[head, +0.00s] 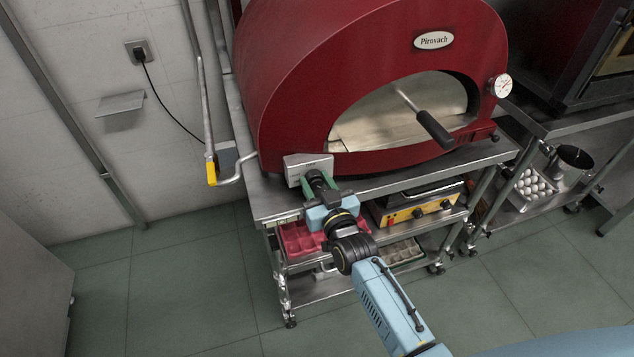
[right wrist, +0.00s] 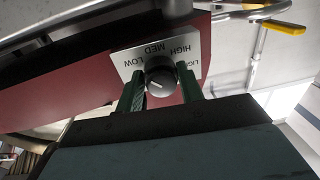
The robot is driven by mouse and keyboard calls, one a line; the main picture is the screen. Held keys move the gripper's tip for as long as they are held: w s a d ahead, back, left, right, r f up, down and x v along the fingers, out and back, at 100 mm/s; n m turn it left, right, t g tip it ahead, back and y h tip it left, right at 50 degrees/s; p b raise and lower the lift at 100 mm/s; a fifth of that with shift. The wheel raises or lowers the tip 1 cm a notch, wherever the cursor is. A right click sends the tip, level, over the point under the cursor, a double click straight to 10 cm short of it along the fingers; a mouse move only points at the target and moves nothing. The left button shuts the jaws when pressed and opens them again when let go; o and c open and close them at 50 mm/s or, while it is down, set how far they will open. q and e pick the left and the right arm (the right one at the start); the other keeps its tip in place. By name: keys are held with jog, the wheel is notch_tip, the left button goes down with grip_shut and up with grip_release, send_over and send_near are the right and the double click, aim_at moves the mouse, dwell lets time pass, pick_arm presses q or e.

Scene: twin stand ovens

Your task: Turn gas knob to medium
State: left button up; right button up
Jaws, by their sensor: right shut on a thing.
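The gas knob (right wrist: 160,79) is a round dark knob with a light pointer mark, in front of a silver plate (right wrist: 125,68) lettered LOW, MED, HIGH and LIGHT. In the wrist view the mark's exact setting is hard to read. My right gripper (right wrist: 159,88) has its green fingers on either side of the knob and is shut on it. In the head view the right gripper (head: 316,181) reaches the plate (head: 308,162) at the red oven's lower left front and hides the knob. My left gripper is not in view.
The red pizza oven (head: 290,70) stands on a steel stand (head: 270,205). A black-handled peel (head: 434,128) sticks out of its mouth. A yellow-handled gas pipe valve (head: 211,172) is to the left. Red trays (head: 300,240) and a yellow appliance (head: 420,209) lie below.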

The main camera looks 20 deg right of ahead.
jog(key=m, duration=0.4)
jog(key=shift+p, duration=0.3)
jog(key=m, duration=0.4)
jog(key=shift+f+m+t+h, duration=0.1)
jog(key=shift+m+t+h, duration=0.2)
jog(key=shift+m, duration=0.1)
jog(key=o, duration=1)
jog(key=s, duration=0.9)
jog(key=s+d, duration=0.1)
jog(key=s, duration=0.3)
jog(key=shift+s+f, duration=0.2)
jog(key=shift+f, duration=0.1)
